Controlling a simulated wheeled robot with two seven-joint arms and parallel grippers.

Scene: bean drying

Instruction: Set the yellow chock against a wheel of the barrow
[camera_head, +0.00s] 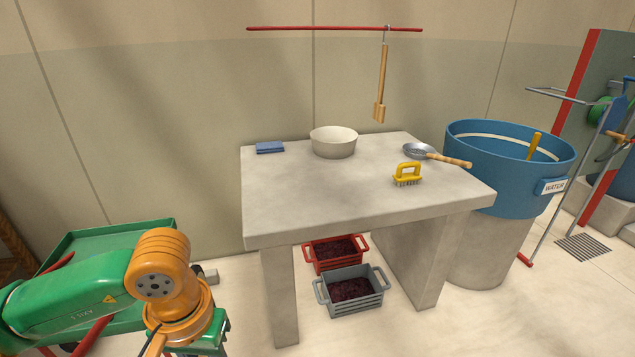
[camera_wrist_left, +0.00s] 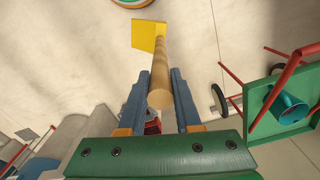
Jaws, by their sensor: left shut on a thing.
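In the left wrist view my left gripper (camera_wrist_left: 160,76) is shut on the round wooden handle (camera_wrist_left: 159,65) of the yellow chock. The yellow chock (camera_wrist_left: 144,37) is at the far end of that handle, beyond the fingertips, over pale floor. The green barrow (camera_wrist_left: 262,103) with red bars is to the right, apart from the chock; one dark wheel (camera_wrist_left: 218,100) shows at its near side. In the head view the barrow (camera_head: 110,238) is at the lower left, partly covered by my left arm. The chock is hidden there. My right gripper is not in view.
A concrete table (camera_head: 330,207) stands at centre, with a red crate (camera_head: 312,262) and a grey crate (camera_head: 352,308) beneath. A blue water tub (camera_head: 500,170) is on the right. A blue funnel-like thing (camera_wrist_left: 290,106) is in the barrow.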

